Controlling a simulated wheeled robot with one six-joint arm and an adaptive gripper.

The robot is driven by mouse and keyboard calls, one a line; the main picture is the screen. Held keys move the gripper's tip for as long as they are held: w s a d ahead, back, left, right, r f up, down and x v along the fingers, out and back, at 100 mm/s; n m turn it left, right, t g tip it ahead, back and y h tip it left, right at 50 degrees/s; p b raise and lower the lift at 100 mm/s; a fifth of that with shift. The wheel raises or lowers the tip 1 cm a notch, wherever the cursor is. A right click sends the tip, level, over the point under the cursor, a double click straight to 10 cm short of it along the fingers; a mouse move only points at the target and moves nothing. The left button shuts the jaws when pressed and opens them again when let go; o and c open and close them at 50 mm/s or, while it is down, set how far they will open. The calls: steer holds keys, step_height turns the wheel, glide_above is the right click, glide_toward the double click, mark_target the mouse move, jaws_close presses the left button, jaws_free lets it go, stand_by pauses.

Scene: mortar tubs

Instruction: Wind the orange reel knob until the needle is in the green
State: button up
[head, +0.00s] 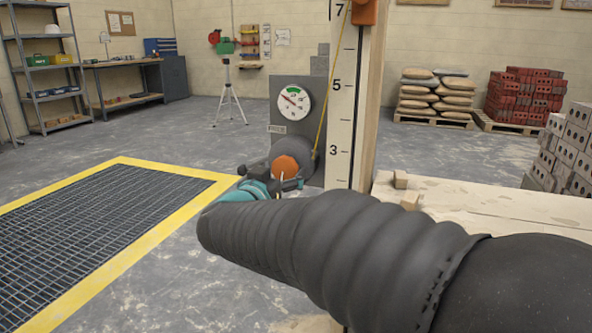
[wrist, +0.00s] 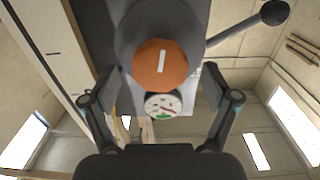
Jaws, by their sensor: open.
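The orange reel knob (head: 285,167) sits on the front of a grey reel drum (head: 305,160). In the wrist view the orange knob (wrist: 160,65) has a white mark, nearly upright. My gripper (wrist: 158,75) is open, with one finger on each side of the knob and gaps showing between. In the head view my gripper (head: 270,184) is at the knob, partly hidden by my arm. The round white gauge (head: 294,103) above the reel has a green band at its top. Its needle points to the upper left, outside the green. The gauge also shows in the wrist view (wrist: 163,105).
A yellow cord (head: 331,75) runs from the reel up to an orange block (head: 365,11) on a numbered post (head: 341,115). A dark lever with a ball end (wrist: 274,13) shows near the knob. A wooden table (head: 480,205) stands at right. A yellow-edged floor grate (head: 110,235) lies at left.

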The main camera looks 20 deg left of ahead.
steer(key=shift+w+d, duration=0.1)
steer(key=shift+w, duration=1.2)
steer(key=shift+c, duration=0.3)
steer(key=c, duration=1.1)
steer(key=m+b, duration=0.1)
steer(key=m, duration=0.5)
steer(key=shift+m+b, duration=0.3)
steer(key=shift+b, duration=0.05)
steer(key=m+b, duration=0.2)
steer(key=m, duration=0.3)
